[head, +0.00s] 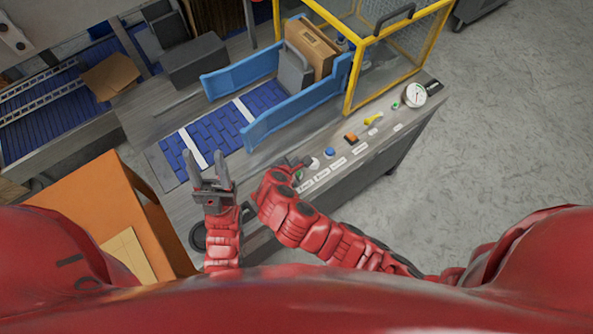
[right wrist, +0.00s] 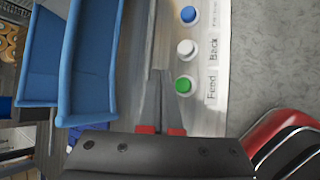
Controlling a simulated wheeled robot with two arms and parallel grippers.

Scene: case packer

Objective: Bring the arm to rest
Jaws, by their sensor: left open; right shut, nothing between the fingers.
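My left gripper (head: 210,162) is open and empty, above the near end of the machine bed in the head view. My right gripper (head: 304,161) is shut with nothing in it, close to the row of buttons on the machine's front panel. In the right wrist view its shut fingers (right wrist: 161,80) lie just left of the green button (right wrist: 184,84). The white button (right wrist: 186,48) and blue button (right wrist: 188,15) line up beyond it. I cannot tell whether the fingertips touch the panel. My right arm bends across in front of the machine.
Blue side guides (head: 290,118) flank the blue conveyor (head: 222,130). A brown carton (head: 312,48) stands between them, by the yellow-framed guard (head: 352,75). An orange box (head: 95,205) stands at the left. A gauge (head: 414,95) sits at the panel's far end.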

